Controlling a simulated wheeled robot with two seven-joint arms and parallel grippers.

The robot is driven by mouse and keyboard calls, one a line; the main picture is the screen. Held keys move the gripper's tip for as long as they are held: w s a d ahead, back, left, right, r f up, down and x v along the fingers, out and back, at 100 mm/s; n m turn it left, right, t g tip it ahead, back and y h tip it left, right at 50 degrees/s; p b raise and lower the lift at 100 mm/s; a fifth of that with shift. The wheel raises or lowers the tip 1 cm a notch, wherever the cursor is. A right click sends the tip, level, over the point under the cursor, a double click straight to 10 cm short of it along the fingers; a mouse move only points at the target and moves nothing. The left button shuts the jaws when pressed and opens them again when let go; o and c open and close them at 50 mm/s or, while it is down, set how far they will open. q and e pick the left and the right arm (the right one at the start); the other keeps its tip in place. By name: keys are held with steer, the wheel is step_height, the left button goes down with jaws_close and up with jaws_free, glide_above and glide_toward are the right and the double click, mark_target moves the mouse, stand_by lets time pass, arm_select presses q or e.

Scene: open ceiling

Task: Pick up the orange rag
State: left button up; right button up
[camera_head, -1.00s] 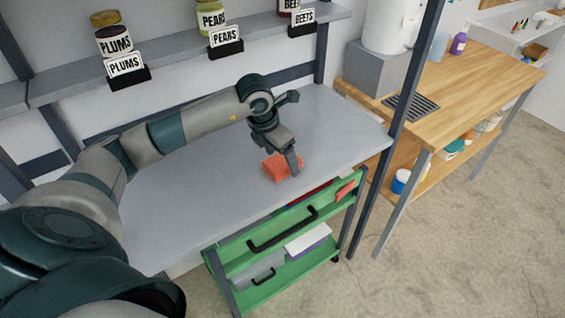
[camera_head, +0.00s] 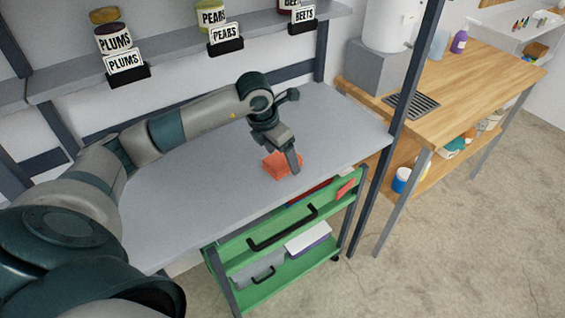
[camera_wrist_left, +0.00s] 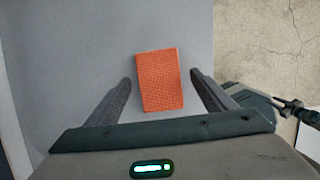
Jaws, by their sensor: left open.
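The orange rag (camera_head: 277,166) lies folded on the grey worktop (camera_head: 205,190), near its front right part. My left gripper (camera_head: 287,160) is over the rag, pointing down, and hides part of it in the head view. In the left wrist view the rag (camera_wrist_left: 160,80) is a flat orange rectangle between the two fingers of my left gripper (camera_wrist_left: 162,86). The fingers are open, with a gap to the rag on each side. My right gripper is not in view.
A dark post (camera_head: 392,150) rises at the right end. A shelf (camera_head: 180,51) with labelled jars runs behind. The worktop around the rag is clear.

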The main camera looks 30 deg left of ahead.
mark_target(281, 159)
arm_select(q)
steer(key=shift+a+f, duration=0.15)
steer(key=shift+f, duration=0.1)
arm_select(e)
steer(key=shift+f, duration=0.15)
arm_select(q)
steer(key=c, duration=1.2)
steer(key=shift+o, duration=0.2)
